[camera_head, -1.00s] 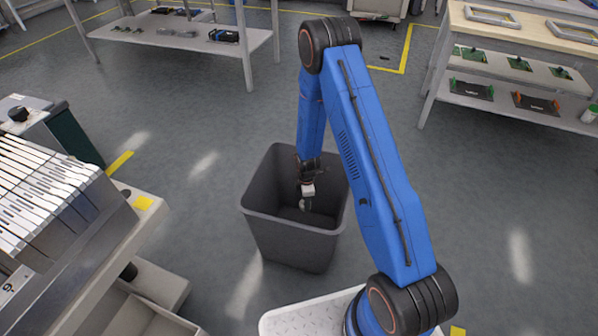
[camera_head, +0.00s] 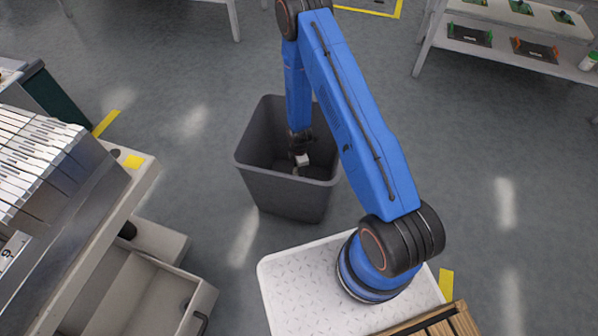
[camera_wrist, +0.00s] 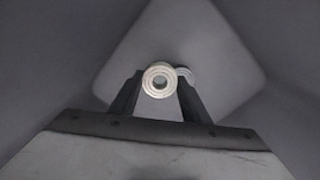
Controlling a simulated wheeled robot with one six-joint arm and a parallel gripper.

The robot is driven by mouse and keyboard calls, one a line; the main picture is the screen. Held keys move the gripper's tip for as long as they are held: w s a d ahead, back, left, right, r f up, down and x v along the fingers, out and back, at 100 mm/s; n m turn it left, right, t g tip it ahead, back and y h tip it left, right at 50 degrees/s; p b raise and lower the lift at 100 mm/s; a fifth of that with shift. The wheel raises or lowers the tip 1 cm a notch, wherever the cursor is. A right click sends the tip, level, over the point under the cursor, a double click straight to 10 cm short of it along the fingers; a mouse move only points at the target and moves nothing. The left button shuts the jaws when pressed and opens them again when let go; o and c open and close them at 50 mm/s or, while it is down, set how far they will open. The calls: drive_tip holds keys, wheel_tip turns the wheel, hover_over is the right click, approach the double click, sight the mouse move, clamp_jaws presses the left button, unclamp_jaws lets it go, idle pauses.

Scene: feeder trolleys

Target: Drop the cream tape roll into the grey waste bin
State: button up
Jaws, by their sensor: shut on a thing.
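The cream tape roll (camera_wrist: 159,80) is between the fingertips of my gripper (camera_wrist: 157,98) in the wrist view, its round end and dark hole facing the camera. My gripper is shut on it and points down. A second pale round edge (camera_wrist: 185,73) shows just behind it; I cannot tell what it belongs to. In the head view the grey waste bin (camera_head: 285,194) stands on the floor, and my gripper (camera_head: 296,171) is inside its opening. The roll is small and hard to make out there. The bin's walls and floor fill the wrist view around the gripper.
A feeder trolley (camera_head: 138,190) with pale slanted feeders and an open drawer stands at the left. A shelf rack (camera_head: 560,68) with small boards is at the upper right. A slatted wooden thing (camera_head: 440,325) shows at the bottom.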

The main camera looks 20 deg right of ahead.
drive_tip(key=shift+f, duration=1.05)
drive_tip(key=shift+f, duration=0.45)
drive_tip(key=o, duration=1.1)
drive_tip(key=shift+r, duration=0.1)
